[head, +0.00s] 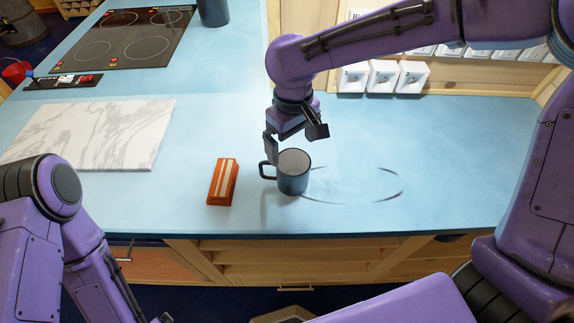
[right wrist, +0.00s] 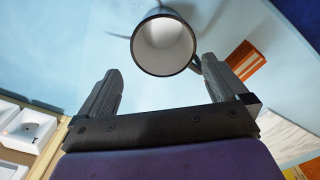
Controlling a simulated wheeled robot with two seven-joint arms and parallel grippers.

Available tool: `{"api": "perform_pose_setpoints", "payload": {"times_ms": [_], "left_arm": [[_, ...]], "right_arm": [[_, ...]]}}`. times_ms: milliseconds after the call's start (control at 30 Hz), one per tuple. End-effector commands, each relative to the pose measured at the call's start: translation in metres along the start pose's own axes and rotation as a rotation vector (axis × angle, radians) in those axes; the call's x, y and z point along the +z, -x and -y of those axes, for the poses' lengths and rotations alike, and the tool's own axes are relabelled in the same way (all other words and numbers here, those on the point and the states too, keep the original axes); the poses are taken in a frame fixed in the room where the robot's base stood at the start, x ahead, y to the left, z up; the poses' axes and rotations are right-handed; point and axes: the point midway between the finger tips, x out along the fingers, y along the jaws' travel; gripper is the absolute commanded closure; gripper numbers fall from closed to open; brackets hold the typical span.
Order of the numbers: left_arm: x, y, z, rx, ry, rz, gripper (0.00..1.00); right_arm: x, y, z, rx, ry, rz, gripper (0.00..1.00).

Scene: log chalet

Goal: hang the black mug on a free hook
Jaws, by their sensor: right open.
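The black mug (head: 292,178) stands upright on the blue counter, its open mouth up and its handle on the left. My right gripper (head: 294,141) is open just above and behind the mug. In the right wrist view the mug (right wrist: 163,46) lies ahead of the two spread fingers, roughly between them, with its handle near the right finger. Nothing is held between the fingers. No hook shows in either view. My left arm is at the lower left of the head view; its gripper is out of view.
An orange-red block with pale stripes (head: 222,182) lies left of the mug. A marble board (head: 92,134) and a cooktop (head: 125,38) are farther left. Thin dark curved lines (head: 400,190) mark the counter right of the mug. White boxes (head: 383,77) line the back. The right counter is clear.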

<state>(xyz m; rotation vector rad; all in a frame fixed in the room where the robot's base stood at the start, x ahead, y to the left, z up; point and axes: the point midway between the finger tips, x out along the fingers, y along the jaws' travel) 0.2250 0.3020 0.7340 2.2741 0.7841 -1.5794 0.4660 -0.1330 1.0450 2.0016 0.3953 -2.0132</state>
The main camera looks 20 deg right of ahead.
Motion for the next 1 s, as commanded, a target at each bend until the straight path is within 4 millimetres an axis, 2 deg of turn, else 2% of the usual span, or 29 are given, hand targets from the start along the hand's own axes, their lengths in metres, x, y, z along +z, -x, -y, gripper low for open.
{"api": "perform_pose_setpoints", "payload": {"times_ms": [100,267,467,567,733,767,900,1000], "left_arm": [[0.0,0.002,0.001,-0.001,-0.001,0.002,0.0],[-0.002,0.006,0.001,-0.001,-0.001,0.001,0.0],[-0.005,0.013,0.001,0.0,0.0,0.0,0.0],[-0.005,0.013,0.001,0.0,0.0,0.001,0.0],[-0.005,0.013,0.001,-0.001,0.0,0.001,0.0],[-0.005,0.013,0.001,-0.001,0.0,0.001,0.0],[-0.005,0.013,0.001,-0.001,0.0,0.001,0.0],[-0.005,0.013,0.001,0.0,0.0,0.001,0.0]], "right_arm": [[-0.002,-0.021,0.0,-0.002,0.0,0.004,0.0],[-0.001,-0.041,0.0,-0.004,-0.001,0.008,0.0],[0.001,-0.076,0.003,-0.004,-0.001,0.007,0.0],[0.0,-0.083,0.003,-0.003,-0.001,0.003,0.0],[0.0,-0.084,0.002,-0.002,-0.001,0.002,0.0],[0.0,-0.084,0.002,-0.002,-0.001,0.002,0.06],[0.0,-0.084,0.002,-0.002,-0.001,0.002,0.52],[0.0,-0.083,0.002,-0.002,-0.002,0.002,0.53]]}}
